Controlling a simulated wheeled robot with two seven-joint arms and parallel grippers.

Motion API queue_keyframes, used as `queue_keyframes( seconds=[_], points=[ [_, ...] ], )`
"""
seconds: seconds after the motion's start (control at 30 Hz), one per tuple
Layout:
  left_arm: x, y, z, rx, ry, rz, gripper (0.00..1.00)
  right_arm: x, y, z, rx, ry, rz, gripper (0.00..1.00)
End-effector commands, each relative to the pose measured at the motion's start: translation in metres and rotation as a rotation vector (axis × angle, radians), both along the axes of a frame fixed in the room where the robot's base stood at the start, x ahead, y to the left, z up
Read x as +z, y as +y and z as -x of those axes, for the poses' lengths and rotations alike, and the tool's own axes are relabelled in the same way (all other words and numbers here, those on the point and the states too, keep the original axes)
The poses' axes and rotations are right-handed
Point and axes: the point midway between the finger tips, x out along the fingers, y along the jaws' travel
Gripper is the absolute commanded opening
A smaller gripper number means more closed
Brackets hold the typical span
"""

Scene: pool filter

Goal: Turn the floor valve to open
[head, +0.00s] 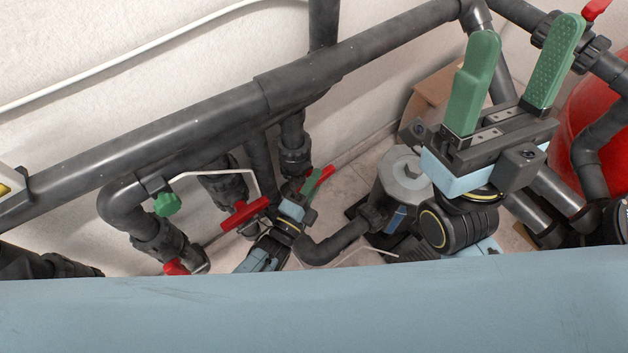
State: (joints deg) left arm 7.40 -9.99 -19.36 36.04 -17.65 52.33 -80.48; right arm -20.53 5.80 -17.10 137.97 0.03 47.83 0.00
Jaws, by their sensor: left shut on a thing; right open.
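My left gripper (312,184) is low among the pipes, left of the picture's middle. Its green fingers are shut on a red valve handle (323,178) beside the dark vertical pipe. Only part of this handle shows, and the valve body under it is hidden by the gripper and pipes. My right gripper (516,85) is open and empty at the upper right, its two green fingers pointing up and wide apart. It is well away from the held handle.
Other red handles sit on the pipes at left (245,213) and lower left (176,267). A thick grey pipe (215,128) crosses above. A grey pump (403,174) stands at centre right, and a red tank (592,100) at far right. Little floor is free.

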Motion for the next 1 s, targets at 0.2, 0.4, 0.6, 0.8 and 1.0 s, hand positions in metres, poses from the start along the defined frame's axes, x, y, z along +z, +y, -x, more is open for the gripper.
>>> queue_keyframes(
  seconds=[0.2,0.4,0.6,0.8,1.0],
  points=[
    [-0.0026,0.0002,-0.0025,0.004,-0.02,0.04,0.03,-0.0005,-0.0001,-0.0001,0.0,0.0,0.0,0.66],
    [-0.0015,0.0008,-0.0006,0.005,-0.036,0.065,0.03,-0.0006,-0.0001,-0.0001,0.0,0.0,0.0,0.66],
    [-0.0012,0.001,0.0002,0.006,-0.038,0.069,0.03,-0.0007,-0.0001,-0.0002,-0.001,0.0,0.0,0.66],
    [-0.001,0.0011,0.0004,0.006,-0.038,0.069,0.31,-0.0006,-0.0001,-0.0002,-0.001,0.0,0.0,0.66],
    [-0.0004,0.0008,0.0007,0.004,-0.042,0.07,0.47,-0.0006,-0.0001,-0.0002,-0.001,0.001,0.001,0.66]
  ],
)
